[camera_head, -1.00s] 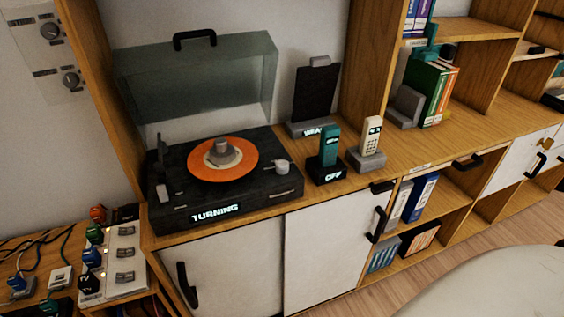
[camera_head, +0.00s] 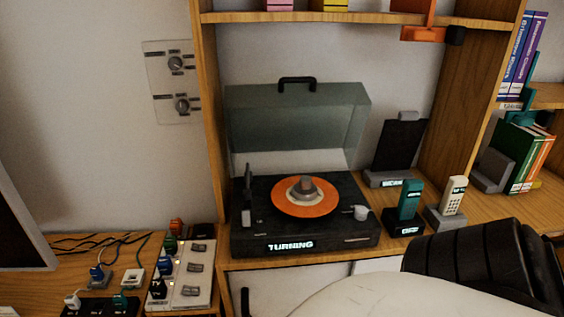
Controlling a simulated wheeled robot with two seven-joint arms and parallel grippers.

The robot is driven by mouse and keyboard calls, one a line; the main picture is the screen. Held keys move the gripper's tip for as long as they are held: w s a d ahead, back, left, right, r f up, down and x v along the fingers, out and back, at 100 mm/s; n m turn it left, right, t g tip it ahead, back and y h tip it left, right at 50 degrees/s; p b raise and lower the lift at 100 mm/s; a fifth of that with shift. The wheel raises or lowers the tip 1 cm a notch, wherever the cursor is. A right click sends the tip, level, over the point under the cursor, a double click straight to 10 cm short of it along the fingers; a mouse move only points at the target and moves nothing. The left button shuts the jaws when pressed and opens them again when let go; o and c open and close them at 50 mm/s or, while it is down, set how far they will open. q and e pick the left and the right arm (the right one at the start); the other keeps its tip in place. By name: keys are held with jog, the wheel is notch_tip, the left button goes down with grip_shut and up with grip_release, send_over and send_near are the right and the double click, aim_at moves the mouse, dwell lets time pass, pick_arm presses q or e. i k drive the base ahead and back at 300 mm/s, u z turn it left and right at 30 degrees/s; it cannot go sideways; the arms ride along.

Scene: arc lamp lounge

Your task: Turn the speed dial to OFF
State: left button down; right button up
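Neither of my grippers is in view.
A teal handset in its dock (camera_head: 408,205), a cream phone (camera_head: 452,197) and a dark upright panel (camera_head: 402,147) stand right of the player. A power strip (camera_head: 195,270) and cables lie lower left. A pale rounded surface (camera_head: 400,296) and black ribbed chair (camera_head: 475,260) fill the lower right.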

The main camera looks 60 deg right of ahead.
aim_at(361, 213)
jog(key=u, duration=0.5)
jog(key=k, duration=0.85)
jog(key=z, duration=1.5)
